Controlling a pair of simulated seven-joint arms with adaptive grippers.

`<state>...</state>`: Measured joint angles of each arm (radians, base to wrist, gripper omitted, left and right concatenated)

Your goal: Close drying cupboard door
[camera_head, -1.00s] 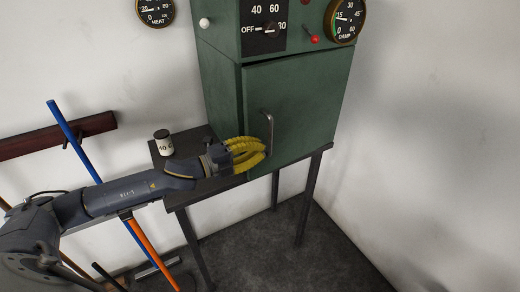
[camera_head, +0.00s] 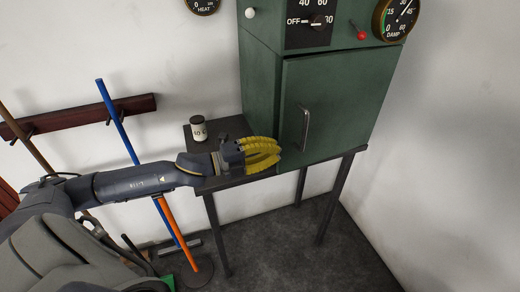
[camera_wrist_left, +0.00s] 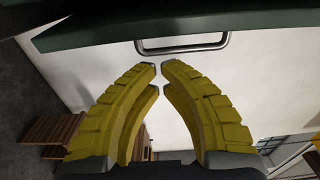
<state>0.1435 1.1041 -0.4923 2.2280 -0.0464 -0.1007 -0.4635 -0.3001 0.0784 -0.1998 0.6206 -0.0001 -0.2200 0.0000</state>
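The drying cupboard is a green metal box (camera_head: 262,85) on a dark table. Its front door (camera_head: 350,100) looks shut or nearly so, with a thin dark line along its top; I cannot tell whether it is flush. The door's metal bar handle (camera_head: 305,128) is upright near the left edge. In the left wrist view the handle (camera_wrist_left: 185,47) is just beyond the fingertips, beside the door's green edge (camera_wrist_left: 100,30). My left gripper (camera_head: 279,152), with yellow ribbed fingers, is left of the handle and apart from it. Its fingertips (camera_wrist_left: 157,67) nearly meet, with nothing between them. My right gripper is not in view.
A small labelled jar (camera_head: 199,130) stands on the table (camera_head: 232,124) left of the cupboard. A wall rack (camera_head: 75,118) with a blue pole (camera_head: 117,120) and other long handles is at the left. Floor right of the table is clear.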

